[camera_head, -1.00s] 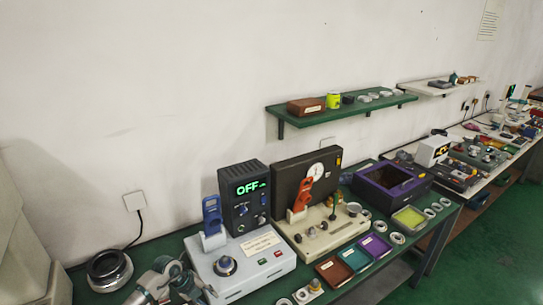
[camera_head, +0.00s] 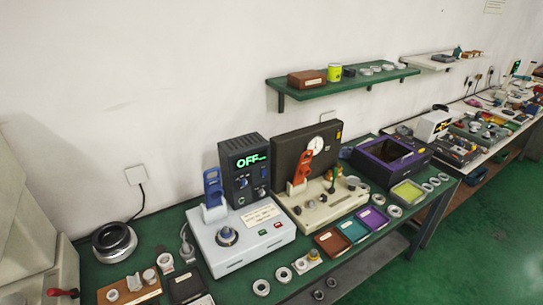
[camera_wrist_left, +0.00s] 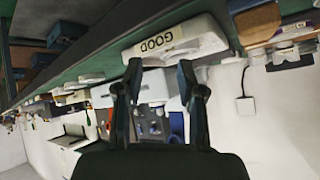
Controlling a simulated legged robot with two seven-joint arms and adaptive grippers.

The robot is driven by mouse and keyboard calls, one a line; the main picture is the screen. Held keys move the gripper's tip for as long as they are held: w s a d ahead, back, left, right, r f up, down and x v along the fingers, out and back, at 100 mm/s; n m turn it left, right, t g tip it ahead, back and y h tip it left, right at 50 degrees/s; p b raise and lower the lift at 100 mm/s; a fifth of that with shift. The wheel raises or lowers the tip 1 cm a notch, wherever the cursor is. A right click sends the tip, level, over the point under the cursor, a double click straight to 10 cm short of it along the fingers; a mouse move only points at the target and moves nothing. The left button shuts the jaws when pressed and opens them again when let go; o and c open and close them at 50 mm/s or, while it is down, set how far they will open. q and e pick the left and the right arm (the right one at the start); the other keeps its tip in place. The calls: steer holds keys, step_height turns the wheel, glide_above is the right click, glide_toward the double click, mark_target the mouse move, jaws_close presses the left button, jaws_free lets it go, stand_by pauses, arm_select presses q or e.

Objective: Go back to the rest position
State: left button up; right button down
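My left gripper (camera_wrist_left: 159,82) shows only in the left wrist view. Its two dark fingers are apart with nothing between them. Beyond the fingertips is a white block labelled GOOD (camera_wrist_left: 178,38). My right gripper is in neither view. In the head view, several bearing rings (camera_head: 261,287) lie along the front of the green bench. Brown, teal (camera_head: 352,230) and purple (camera_head: 373,218) trays sit beside them.
A grey device (camera_head: 240,238) with a display reading OFF and a beige tester (camera_head: 322,209) stand on the bench. A round speaker-like unit (camera_head: 114,241) is at the left. A green shelf (camera_head: 340,84) juts from the wall.

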arm_select(q)
steer(key=s+f+g+h, duration=0.1)
steer(key=s+f+g, duration=0.15)
steer(key=s, duration=0.55)
steer(key=s+f+g, duration=0.2)
steer(key=s+g, duration=0.2)
steer(key=s, duration=0.3)
step_height(320, 180, down, 26)
steer(key=s+g, duration=0.1)
steer(key=s, duration=0.2)
steer(key=s+a+f+g, duration=0.1)
steer(key=s+a+f, duration=0.1)
steer(key=s+f, duration=1.4)
steer(key=shift+s+a, duration=0.3)
steer(key=shift+s, duration=0.15)
